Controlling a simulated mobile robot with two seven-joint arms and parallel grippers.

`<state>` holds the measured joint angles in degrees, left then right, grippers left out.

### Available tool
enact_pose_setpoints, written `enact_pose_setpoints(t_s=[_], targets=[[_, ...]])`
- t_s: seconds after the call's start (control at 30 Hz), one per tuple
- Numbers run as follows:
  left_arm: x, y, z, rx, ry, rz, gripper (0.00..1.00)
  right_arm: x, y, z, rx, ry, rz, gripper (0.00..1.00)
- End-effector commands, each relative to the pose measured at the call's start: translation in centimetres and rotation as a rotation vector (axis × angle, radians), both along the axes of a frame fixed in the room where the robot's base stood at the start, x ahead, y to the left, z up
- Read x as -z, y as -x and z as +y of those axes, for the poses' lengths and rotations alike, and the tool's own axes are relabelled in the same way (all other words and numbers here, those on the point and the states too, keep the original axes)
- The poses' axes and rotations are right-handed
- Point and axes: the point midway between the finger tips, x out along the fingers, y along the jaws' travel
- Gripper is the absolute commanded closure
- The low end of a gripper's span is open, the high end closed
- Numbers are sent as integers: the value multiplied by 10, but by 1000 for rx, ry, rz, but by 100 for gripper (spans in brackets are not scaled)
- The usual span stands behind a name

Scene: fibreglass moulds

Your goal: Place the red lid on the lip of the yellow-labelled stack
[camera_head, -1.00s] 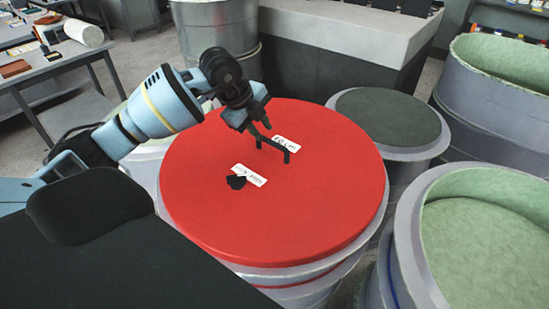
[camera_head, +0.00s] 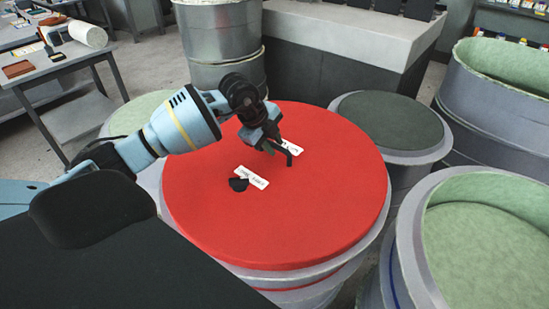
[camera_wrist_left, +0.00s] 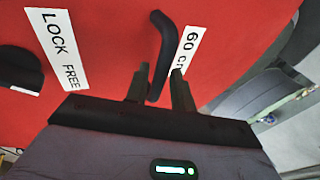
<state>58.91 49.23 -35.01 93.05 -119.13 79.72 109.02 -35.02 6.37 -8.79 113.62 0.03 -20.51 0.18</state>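The large round red lid (camera_head: 300,225) lies flat on a grey-rimmed round stack (camera_head: 345,265) with a red band showing below it. A dark bar handle (camera_head: 289,158) stands on the lid and also shows in the left wrist view (camera_wrist_left: 164,40). My left gripper (camera_head: 276,147) is low over the lid at this handle. In the left wrist view its two fingers (camera_wrist_left: 160,82) stand apart on either side of the bar; firm contact cannot be made out. White labels reading "LOCK FREE" (camera_wrist_left: 57,48) and "60 c…" lie on the lid. No yellow label is visible. My right gripper is out of view.
A grey-topped round mould (camera_head: 388,122) stands close behind right. Open green-lined moulds (camera_head: 480,245) stand at the right. A metal drum (camera_head: 220,45) and a grey block (camera_head: 350,50) stand behind. A work table (camera_head: 60,65) is at the far left.

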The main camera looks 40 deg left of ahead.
Motion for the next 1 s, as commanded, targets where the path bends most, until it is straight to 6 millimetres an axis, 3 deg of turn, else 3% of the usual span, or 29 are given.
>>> enact_pose_setpoints(t_s=[0.13,0.4,0.6,1.0], targets=[[14,-6,-2,-1,0,1,76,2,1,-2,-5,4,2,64],[16,-7,-3,-1,-1,-1,76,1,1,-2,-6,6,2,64],[16,-7,-3,-1,-1,-1,100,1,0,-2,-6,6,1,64],[16,-7,-2,-1,1,-1,100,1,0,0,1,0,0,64]])
